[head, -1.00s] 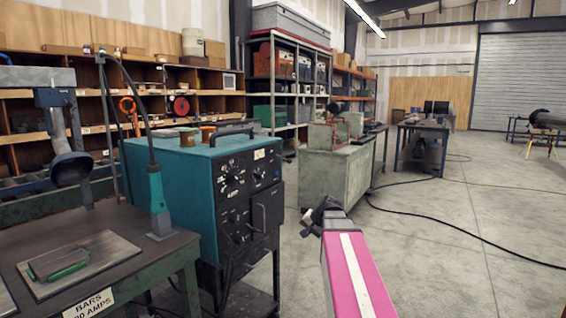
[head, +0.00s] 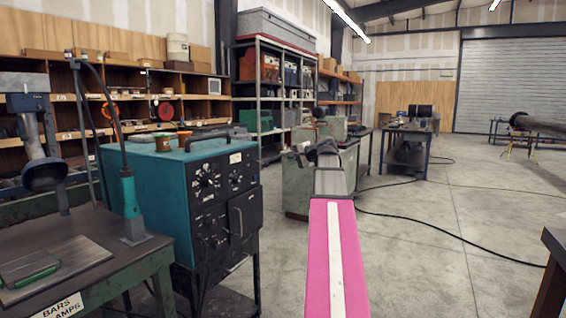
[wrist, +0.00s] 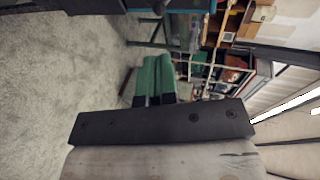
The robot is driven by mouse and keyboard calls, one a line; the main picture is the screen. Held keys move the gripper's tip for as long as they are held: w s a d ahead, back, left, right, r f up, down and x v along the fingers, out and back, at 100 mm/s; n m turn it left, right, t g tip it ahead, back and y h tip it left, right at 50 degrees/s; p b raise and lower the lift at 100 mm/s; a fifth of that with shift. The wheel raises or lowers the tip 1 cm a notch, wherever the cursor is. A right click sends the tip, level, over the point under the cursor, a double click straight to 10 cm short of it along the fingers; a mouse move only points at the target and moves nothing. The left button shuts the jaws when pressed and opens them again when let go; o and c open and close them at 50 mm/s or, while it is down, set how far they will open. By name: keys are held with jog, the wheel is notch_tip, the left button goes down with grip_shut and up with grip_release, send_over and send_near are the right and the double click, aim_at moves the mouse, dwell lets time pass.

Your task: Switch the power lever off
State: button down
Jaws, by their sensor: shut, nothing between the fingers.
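A teal power unit (head: 140,208) with a black front panel of dials stands on a dark stand left of centre in the head view. A black lever-like handle (head: 243,215) is on the right part of its panel; I cannot tell whether this is the power lever or which way it is set. My gripper (head: 322,150) is shut and empty, right of the unit and apart from it, at the end of my pink arm.
A workbench (head: 150,248) with a metal plate (head: 65,265) stands at the left. A green-grey cabinet (head: 297,190) is behind my gripper. A cable (head: 440,223) lies on the open concrete floor at the right. A dark table edge (head: 553,265) shows at the far right.

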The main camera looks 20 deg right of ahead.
jog(key=x, duration=1.2)
jog(key=shift+w+a+f, duration=0.15)
jog(key=shift+w+a, duration=0.05)
jog(key=shift+w, duration=0.05)
jog(key=shift+w+a+f, duration=0.1)
jog(key=shift+w+f, duration=0.1)
jog(key=shift+f, duration=0.3)
jog(key=shift+w+a+f, duration=0.1)
jog(key=shift+w+f, duration=0.1)
jog(key=shift+f, duration=0.25)
jog(key=shift+w, duration=0.1)
